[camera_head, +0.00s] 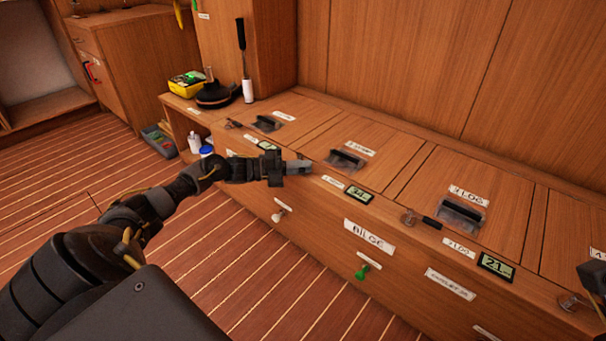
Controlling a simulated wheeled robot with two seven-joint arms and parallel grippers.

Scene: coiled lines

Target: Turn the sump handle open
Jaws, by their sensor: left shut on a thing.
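My left gripper (300,168) reaches in from the left and is shut at the front edge of the counter, just below the hatch with the small label that seems to read SUMP (359,149). The sump handle is mostly hidden by the jaws, which are shut on it. I cannot make out its angle. The sump hatch (320,147) has a clear, dark-edged recessed pull (346,160) and lies closed. A small green display (359,195) sits to the right of the jaws.
The LOG hatch pull (462,213) and a black-gripped handle (420,218) lie to the right. A BILGE drawer (369,237) with a green knob (362,272) is below.

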